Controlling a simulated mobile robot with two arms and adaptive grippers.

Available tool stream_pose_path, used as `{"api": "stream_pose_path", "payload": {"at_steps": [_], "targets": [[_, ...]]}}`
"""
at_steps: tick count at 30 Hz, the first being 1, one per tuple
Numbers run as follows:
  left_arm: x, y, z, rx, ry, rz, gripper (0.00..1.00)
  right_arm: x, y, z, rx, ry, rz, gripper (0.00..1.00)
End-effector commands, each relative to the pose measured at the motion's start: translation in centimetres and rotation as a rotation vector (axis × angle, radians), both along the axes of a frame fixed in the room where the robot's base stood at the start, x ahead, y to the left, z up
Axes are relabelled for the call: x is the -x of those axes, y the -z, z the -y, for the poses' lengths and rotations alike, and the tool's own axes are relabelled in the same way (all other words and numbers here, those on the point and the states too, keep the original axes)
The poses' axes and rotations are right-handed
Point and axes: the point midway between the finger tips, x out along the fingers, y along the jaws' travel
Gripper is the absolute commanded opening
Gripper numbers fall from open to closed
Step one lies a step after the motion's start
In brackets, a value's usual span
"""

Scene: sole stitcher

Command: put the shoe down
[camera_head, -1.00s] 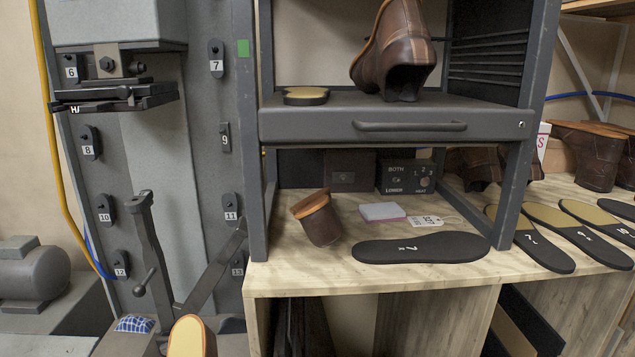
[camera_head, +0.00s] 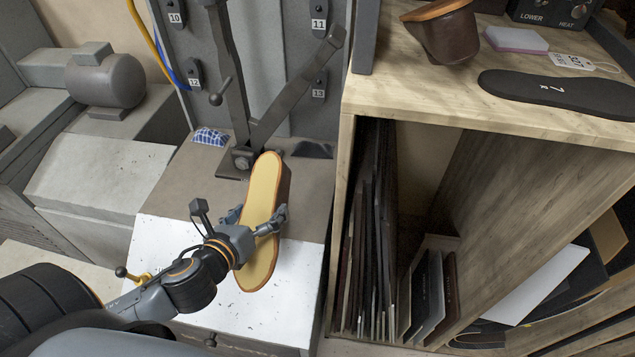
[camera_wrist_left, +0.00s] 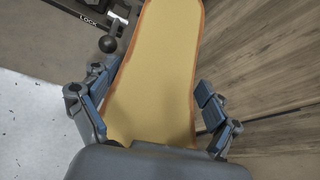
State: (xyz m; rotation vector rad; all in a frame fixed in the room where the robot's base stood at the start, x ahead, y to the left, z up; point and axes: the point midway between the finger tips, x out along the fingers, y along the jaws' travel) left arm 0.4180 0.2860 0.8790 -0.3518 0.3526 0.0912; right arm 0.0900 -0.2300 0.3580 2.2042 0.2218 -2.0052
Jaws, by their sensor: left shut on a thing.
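The shoe (camera_head: 262,205) shows its long tan sole with an orange-brown edge facing up, so it is upside down. A strip of its dark brown side shows at the right. My left gripper (camera_head: 254,222) is shut on it, with one finger on each side. In the left wrist view the sole (camera_wrist_left: 153,75) runs away from between the two blue-padded fingers (camera_wrist_left: 155,118). The shoe is over the grey and white bench top; I cannot tell whether it touches it. My right gripper is not in view.
The machine's white-topped base (camera_head: 170,255) lies below the shoe. A dark lever (camera_head: 228,80) stands behind it, beside a blue checked pad (camera_head: 210,137). The wooden bench (camera_head: 420,95) with a black sole (camera_head: 560,95) and a brown shoe part (camera_head: 445,35) is to the right.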

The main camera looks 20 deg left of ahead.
Motion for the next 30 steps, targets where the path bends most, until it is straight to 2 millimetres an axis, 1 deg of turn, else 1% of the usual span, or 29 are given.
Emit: {"api": "stream_pose_path", "payload": {"at_steps": [1,4,8,11,15,19,30], "targets": [[0.2,1.0,-0.4,-0.005,0.015,-0.006,0.47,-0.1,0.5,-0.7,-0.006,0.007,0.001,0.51],[-0.1,1.8,-0.7,-0.007,0.042,-0.010,0.47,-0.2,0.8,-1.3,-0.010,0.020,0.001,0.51],[-0.9,1.9,-0.9,-0.007,0.056,-0.008,0.47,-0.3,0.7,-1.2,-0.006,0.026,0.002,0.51],[-2.2,1.7,-0.8,-0.007,0.057,-0.005,0.47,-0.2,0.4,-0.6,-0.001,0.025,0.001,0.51],[-4.7,1.5,-0.7,-0.008,0.054,-0.003,0.47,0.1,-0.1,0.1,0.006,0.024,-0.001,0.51],[-7.3,1.6,-0.6,-0.008,0.054,-0.005,0.47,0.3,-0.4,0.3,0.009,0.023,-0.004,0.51],[-15.1,1.7,-0.4,-0.005,0.053,-0.006,0.47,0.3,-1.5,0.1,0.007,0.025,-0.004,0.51]]}}
